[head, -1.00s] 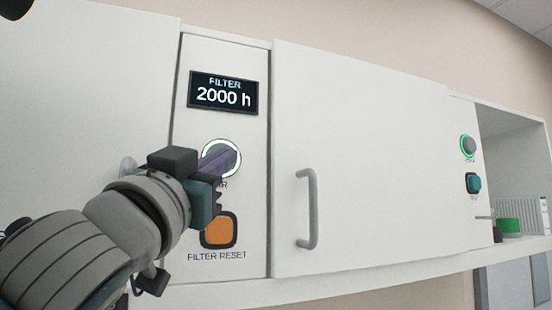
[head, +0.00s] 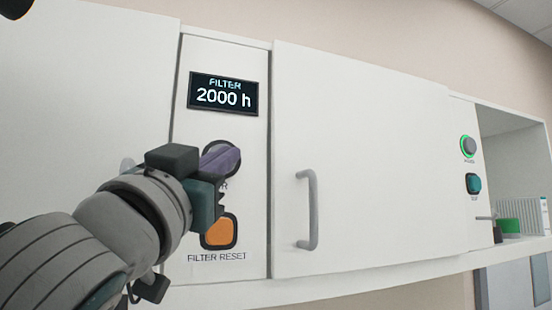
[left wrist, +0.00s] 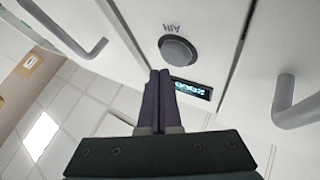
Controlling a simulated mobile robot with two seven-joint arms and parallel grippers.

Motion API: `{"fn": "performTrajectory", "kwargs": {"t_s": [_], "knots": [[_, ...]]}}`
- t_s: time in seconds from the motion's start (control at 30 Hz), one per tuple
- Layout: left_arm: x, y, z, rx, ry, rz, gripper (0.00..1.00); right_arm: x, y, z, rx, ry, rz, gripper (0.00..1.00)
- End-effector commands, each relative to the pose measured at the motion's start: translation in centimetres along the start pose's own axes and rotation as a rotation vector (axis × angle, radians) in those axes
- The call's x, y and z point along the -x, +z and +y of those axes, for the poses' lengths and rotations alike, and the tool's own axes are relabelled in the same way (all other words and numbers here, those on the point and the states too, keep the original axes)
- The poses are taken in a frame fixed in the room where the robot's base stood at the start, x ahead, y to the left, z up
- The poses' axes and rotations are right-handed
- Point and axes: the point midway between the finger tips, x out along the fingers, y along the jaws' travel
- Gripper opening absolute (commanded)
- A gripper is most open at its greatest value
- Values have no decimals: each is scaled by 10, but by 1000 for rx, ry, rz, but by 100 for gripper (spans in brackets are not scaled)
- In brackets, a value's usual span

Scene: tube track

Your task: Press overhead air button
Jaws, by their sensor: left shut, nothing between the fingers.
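The round grey air button (head: 217,146) sits on the narrow white panel below the filter display, with a dark ring around it. My left gripper (head: 230,160) is shut and empty, its purple fingers in front of the button and hiding much of it and its label. In the left wrist view the air button (left wrist: 178,51) shows whole, with the closed fingertips (left wrist: 160,76) just beside its edge. I cannot tell whether they touch it. My right gripper is not in view.
The filter display (head: 223,94) reads 2000 h. An orange filter reset button (head: 218,232) lies just below the gripper. A cabinet door handle (head: 309,209) sticks out to the right. A green-ringed button (head: 468,146) and a teal button (head: 474,184) are farther right.

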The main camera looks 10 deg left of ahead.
Motion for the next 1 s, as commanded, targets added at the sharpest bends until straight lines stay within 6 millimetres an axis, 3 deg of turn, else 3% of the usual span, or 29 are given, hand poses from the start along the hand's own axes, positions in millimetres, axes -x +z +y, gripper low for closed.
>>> {"fn": "performTrajectory", "kwargs": {"t_s": [0.17,0.7,1.0], "knots": [[3,-2,3,1,2,0,0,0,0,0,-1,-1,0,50],[40,-29,29,1,0,0,0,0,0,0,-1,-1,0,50],[42,-30,30,0,0,0,0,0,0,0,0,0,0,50]]}}
